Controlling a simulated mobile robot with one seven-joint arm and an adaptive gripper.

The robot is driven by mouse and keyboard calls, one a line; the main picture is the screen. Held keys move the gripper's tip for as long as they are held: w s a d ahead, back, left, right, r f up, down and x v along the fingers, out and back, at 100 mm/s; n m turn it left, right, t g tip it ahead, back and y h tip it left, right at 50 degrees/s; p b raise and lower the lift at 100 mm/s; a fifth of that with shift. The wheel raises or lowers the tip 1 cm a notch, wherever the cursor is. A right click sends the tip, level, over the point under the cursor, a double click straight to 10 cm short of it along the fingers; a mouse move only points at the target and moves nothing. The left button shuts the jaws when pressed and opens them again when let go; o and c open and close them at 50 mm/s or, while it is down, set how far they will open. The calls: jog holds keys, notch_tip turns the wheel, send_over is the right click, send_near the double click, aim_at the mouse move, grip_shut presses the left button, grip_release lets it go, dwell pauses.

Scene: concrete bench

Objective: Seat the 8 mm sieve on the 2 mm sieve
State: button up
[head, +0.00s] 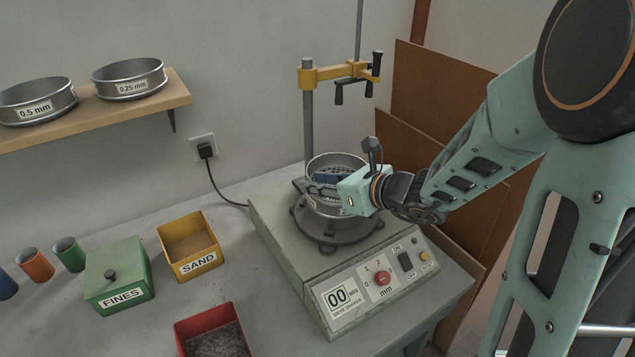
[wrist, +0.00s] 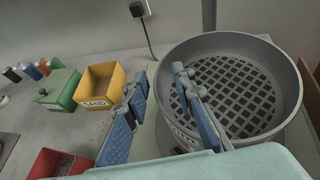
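A metal sieve with a coarse square mesh (wrist: 232,95) fills the right of the wrist view; its size label is unreadable. It looks like the 8 mm sieve. In the head view its rim (head: 337,157) shows above the shaker's round plate, partly behind my gripper (head: 322,182). Whether the 2 mm sieve is beneath it is hard to tell; a pale label shows low on the wall. In the wrist view my gripper (wrist: 160,107) is open, one blue-padded finger outside the near wall, the other over the mesh side. A gap shows between the fingers and the wall.
The sieve shaker (head: 330,285) has a post with a yellow clamp bar (head: 338,73) above. Two sieves, 0.5 mm (head: 38,100) and 0.25 mm (head: 130,79), lie on the shelf. Yellow SAND (head: 190,262), green FINES (head: 120,283) and red (head: 185,340) boxes stand left.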

jog(key=v, duration=1.2)
dwell(0.3)
